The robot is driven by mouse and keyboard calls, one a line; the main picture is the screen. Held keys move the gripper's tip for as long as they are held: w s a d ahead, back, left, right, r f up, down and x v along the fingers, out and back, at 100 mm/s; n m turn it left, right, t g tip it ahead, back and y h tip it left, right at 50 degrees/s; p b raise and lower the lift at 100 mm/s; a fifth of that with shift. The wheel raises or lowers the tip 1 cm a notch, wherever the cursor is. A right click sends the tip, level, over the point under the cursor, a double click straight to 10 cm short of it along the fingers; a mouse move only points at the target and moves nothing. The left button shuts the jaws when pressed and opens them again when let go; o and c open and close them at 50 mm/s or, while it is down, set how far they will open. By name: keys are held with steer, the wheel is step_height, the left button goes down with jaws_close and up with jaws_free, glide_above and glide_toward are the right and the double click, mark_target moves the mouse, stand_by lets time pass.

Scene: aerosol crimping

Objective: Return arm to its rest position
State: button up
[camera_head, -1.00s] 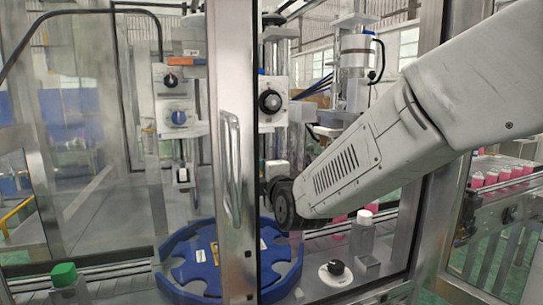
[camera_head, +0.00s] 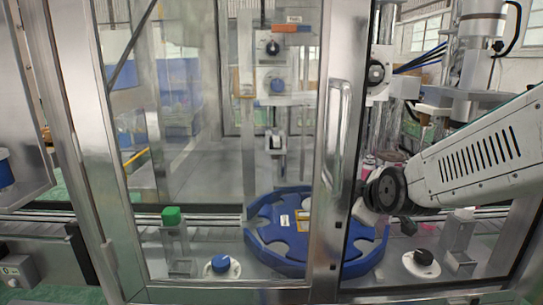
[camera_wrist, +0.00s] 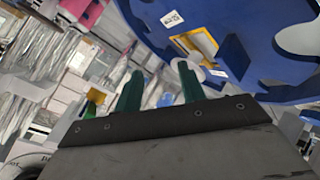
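My arm reaches in from the right in the head view, through the opening beside the framed door. Its dark wrist joint sits right of the blue star-wheel (camera_head: 285,262) and in front of its right edge. My gripper (camera_wrist: 160,68) shows in the wrist view as two green fingers standing apart with nothing seen between them. The blue wheel also shows in the wrist view (camera_wrist: 235,55), at the upper right beyond the fingers. The fingertips cannot be made out in the head view.
The metal-framed glass door with its handle (camera_head: 338,135) stands left of my arm. A blue knob (camera_head: 221,264) and a black knob (camera_head: 424,257) sit on the front ledge. A green-capped block (camera_head: 172,217) is at left. Metal columns (camera_head: 480,60) stand behind my arm.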

steer(key=s+d+m+g, duration=0.2)
steer(key=s+m+g, duration=0.1)
steer(key=s, duration=0.7)
steer(key=s+d+m+g, duration=0.2)
steer(key=s+m+g, duration=0.1)
steer(key=s, duration=0.7)
steer(key=s+d+m+g+h, duration=0.1)
steer(key=s+m, duration=0.4)
steer(key=s, duration=0.5)
steer(key=shift+s+d+r+m+g, duration=0.35)
steer(key=shift+d+g, duration=0.1)
steer(key=shift+g, duration=0.95)
